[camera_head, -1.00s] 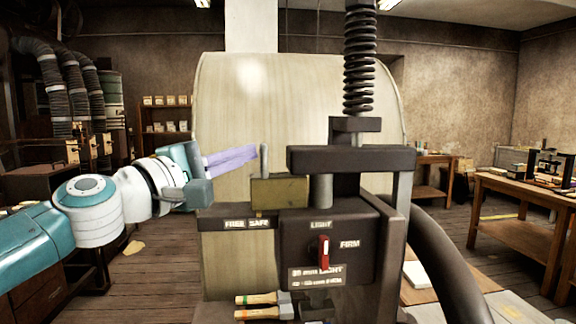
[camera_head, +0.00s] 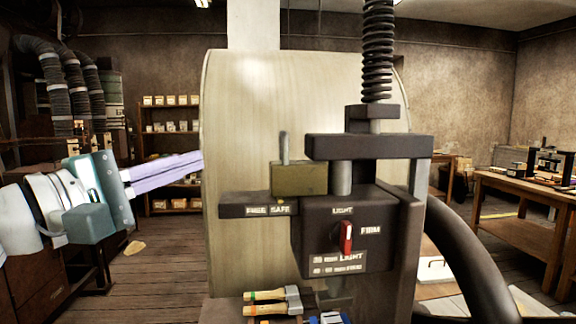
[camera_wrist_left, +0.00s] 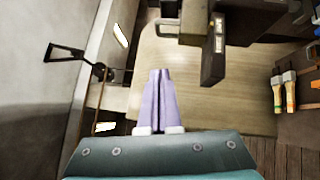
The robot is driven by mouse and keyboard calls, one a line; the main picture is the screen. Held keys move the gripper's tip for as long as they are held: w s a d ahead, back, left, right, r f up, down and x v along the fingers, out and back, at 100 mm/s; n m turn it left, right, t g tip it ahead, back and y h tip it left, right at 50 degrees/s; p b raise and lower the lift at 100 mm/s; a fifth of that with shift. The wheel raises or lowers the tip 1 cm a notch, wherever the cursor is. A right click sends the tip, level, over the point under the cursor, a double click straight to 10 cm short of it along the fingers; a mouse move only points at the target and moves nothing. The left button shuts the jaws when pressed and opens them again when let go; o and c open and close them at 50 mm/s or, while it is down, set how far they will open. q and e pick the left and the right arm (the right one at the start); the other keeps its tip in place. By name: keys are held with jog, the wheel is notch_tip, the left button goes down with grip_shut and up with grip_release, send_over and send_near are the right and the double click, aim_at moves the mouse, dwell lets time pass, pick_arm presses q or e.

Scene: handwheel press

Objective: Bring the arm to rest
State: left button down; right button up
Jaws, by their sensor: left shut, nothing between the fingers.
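My left gripper (camera_head: 200,162) is at the left in the head view, with its two lilac fingers together and nothing between them. In the left wrist view the fingers (camera_wrist_left: 160,78) also lie side by side. The press (camera_head: 350,230) stands at the centre, dark, with a coiled spring (camera_head: 377,50) above and a red switch (camera_head: 346,238) on its front. A brass-coloured block (camera_head: 298,178) with an upright pin sits on the ledge marked FREE and SAFE. The fingers are left of this block, apart from it. My right gripper is not in view.
A large pale panel (camera_head: 255,110) stands behind the press. Tools with green and orange handles (camera_head: 265,300) lie below it. A thick dark curved tube (camera_head: 465,260) is at the right. Wooden workbenches (camera_head: 520,210) stand at the far right, shelves (camera_head: 172,125) at the back left.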

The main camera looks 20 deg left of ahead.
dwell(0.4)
pick_arm(q)
jog(key=s+d+f+m+g+h, duration=0.3)
jog(key=s+d+f+m+g, duration=0.7)
jog(key=d+f+m, duration=0.45)
jog(key=s+a+f+m+g+y, duration=0.1)
jog(key=s+f+m+g+y, duration=0.2)
jog(key=s, duration=0.4)
jog(key=s+a+f+m+g+y, duration=0.2)
jog(key=s+f+y, duration=0.1)
jog(key=s+f, duration=0.25)
notch_tip(320, 180, up, 28)
jog(key=s+p, duration=0.2)
jog(key=p, duration=2.6)
jog(key=shift+a+r+g+y, duration=0.2)
jog(key=shift+a+g+y, duration=0.1)
jog(key=shift+a+y, duration=0.1)
